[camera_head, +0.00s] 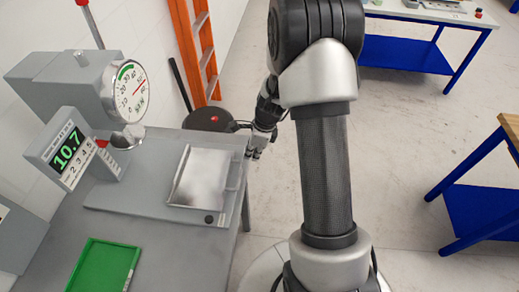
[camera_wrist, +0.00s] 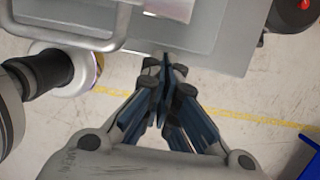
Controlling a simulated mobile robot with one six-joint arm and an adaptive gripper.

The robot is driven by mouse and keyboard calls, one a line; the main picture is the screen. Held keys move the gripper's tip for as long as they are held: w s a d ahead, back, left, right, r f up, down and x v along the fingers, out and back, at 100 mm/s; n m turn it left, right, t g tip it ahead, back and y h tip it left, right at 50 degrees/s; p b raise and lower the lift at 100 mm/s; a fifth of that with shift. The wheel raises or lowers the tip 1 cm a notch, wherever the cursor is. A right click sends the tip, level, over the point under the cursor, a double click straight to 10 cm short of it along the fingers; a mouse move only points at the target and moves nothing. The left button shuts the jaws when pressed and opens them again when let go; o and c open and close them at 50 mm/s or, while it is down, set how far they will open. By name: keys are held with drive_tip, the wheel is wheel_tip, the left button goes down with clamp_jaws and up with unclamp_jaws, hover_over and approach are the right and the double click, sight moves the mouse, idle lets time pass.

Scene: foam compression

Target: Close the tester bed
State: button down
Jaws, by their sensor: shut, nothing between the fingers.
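The tester bed (camera_head: 203,178) is a shiny flat metal plate on a grey base (camera_head: 140,203), out to the right of the round press foot (camera_head: 128,138) and not under it. A bar-like handle seems to run along its right side; in the wrist view a grey metal loop handle (camera_wrist: 70,43) shows at upper left. My gripper (camera_head: 254,154) is just off the table's right edge, beside the bed. In the wrist view my gripper (camera_wrist: 166,67) is shut and empty, its fingertips at the edge of a grey plate (camera_wrist: 205,48). I cannot tell whether they touch it.
The tester's dial (camera_head: 131,90) and a display reading 10.7 (camera_head: 67,150) stand at the left. A green tray (camera_head: 103,268) lies at the table's front. An orange ladder (camera_head: 197,50) and a dark round object (camera_head: 208,119) are behind. Blue-framed tables stand at right; floor between is clear.

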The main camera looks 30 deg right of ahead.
sight(187, 148)
drive_tip(key=shift+w+a+r, duration=0.1)
drive_tip(key=shift+w+a, duration=0.65)
drive_tip(key=shift+a, duration=0.25)
drive_tip(key=shift+w+a, duration=0.2)
drive_tip(key=shift+a, duration=0.1)
drive_tip(key=w+a+p, duration=0.3)
drive_tip(key=a, duration=0.2)
drive_tip(key=w+a+p, duration=0.2)
drive_tip(key=w+a, duration=0.2)
drive_tip(key=a, duration=0.1)
drive_tip(key=w+a+p, duration=0.3)
drive_tip(key=w+a, duration=0.1)
drive_tip(key=a, duration=0.1)
drive_tip(key=shift+w+a+p, duration=0.1)
drive_tip(key=shift+a+p, duration=0.15)
drive_tip(key=shift+p, duration=0.05)
